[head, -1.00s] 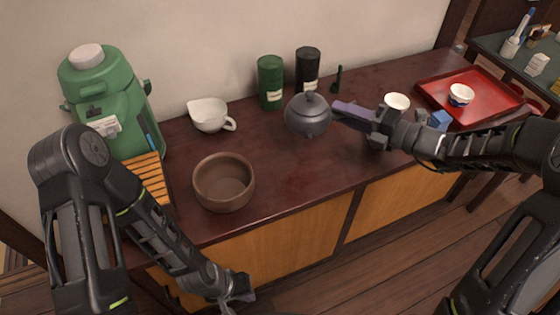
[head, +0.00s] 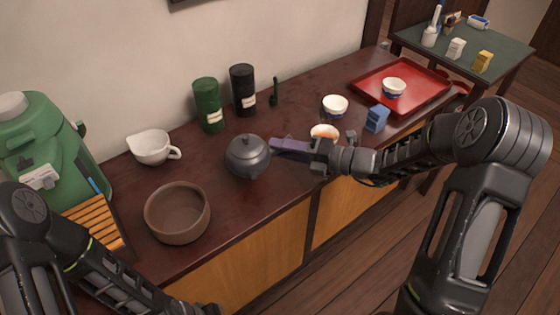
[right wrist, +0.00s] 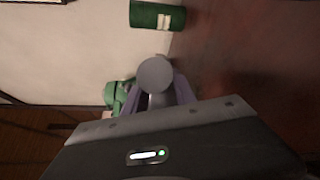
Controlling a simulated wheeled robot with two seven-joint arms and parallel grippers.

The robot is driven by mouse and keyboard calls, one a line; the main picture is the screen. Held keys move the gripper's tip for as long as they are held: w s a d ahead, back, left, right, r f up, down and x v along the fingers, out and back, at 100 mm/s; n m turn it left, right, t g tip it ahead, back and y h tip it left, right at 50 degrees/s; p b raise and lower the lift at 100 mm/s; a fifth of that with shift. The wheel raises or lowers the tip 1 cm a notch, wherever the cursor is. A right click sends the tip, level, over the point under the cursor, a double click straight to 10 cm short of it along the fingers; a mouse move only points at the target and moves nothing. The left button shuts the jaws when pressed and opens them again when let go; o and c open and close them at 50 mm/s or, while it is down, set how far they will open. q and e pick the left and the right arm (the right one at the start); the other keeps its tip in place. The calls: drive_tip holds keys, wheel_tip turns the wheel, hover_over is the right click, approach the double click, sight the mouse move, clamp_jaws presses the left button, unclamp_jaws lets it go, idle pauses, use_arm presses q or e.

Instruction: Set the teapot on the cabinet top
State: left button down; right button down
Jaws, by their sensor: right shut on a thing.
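The dark grey round teapot (head: 248,158) is upright at the middle of the dark red-brown cabinet top (head: 225,215), in front of the green canister. I cannot tell whether its base touches the wood. My right gripper (head: 278,146) comes from the right with purple fingers, shut on the teapot's handle side; the fingers hide the handle. In the right wrist view a round grey end (right wrist: 155,74), likely the handle's, sits between the purple fingers.
Near the teapot are a brown bowl (head: 160,220), white pitcher (head: 150,149), green canister (head: 208,110) and black canister (head: 243,90). Right of it are white cups (head: 335,108), a blue block (head: 376,119) and a red tray (head: 433,96). A green dispenser (head: 40,140) stands left.

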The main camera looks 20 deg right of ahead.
drive_tip(key=shift+f+b, duration=0.3)
drive_tip(key=shift+f, duration=1.55)
drive_tip(key=c, duration=1)
unclamp_jaws()
drive_tip(key=shift+f, duration=0.1)
